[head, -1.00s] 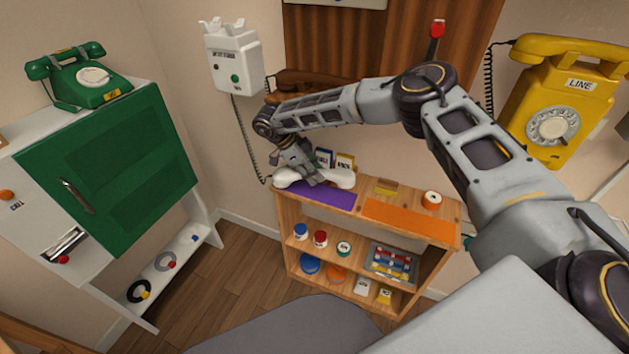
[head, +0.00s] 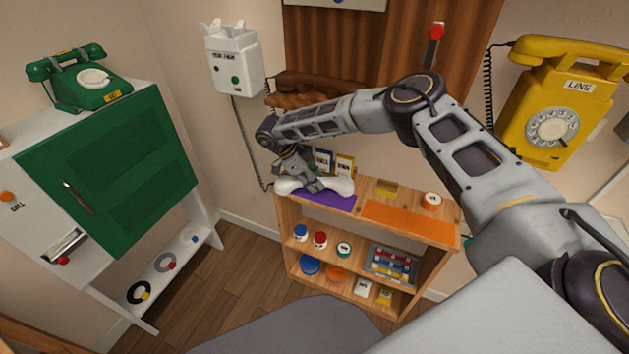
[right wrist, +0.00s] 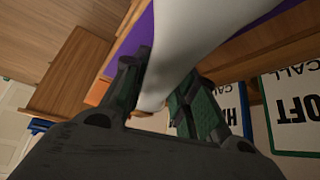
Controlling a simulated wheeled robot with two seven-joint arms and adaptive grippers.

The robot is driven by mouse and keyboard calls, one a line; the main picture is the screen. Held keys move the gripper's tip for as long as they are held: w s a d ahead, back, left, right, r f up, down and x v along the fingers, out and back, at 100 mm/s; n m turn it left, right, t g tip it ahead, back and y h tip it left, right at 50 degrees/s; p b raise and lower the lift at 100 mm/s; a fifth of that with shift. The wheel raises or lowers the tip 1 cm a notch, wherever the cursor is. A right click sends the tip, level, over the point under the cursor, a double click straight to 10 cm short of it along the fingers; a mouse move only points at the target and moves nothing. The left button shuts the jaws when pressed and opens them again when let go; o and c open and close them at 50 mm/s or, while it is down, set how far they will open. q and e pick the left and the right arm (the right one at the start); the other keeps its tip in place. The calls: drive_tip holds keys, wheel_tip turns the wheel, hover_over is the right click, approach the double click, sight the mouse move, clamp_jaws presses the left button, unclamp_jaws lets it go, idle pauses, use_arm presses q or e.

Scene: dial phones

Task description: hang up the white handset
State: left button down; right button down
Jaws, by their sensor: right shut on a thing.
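The white handset (head: 342,187) is over the purple mat (head: 325,201) on top of the wooden shelf, lying roughly level across the picture. My right gripper (head: 308,187) is shut on its middle, from above. In the right wrist view the pale handset (right wrist: 188,40) runs between the two fingers of the gripper (right wrist: 165,85). I cannot tell whether the handset still touches the mat. The white wall phone (head: 232,62) hangs on the wall at the upper left, with its top prongs empty and a dark cord hanging down. My left gripper is not in view.
Two small signs (head: 334,162) stand behind the handset. An orange mat (head: 408,219) and a round tin (head: 432,199) are on the shelf's right. A brown padded thing (head: 300,92) is on the wall behind my arm. A green phone (head: 85,80) stands left, a yellow phone (head: 560,100) right.

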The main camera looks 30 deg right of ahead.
drive_tip(key=shift+f, duration=0.1)
drive_tip(key=c, duration=1.3)
unclamp_jaws()
drive_tip(key=shift+f, duration=0.1)
drive_tip(key=shift+c, duration=0.2)
drive_tip(key=shift+o, duration=1.1)
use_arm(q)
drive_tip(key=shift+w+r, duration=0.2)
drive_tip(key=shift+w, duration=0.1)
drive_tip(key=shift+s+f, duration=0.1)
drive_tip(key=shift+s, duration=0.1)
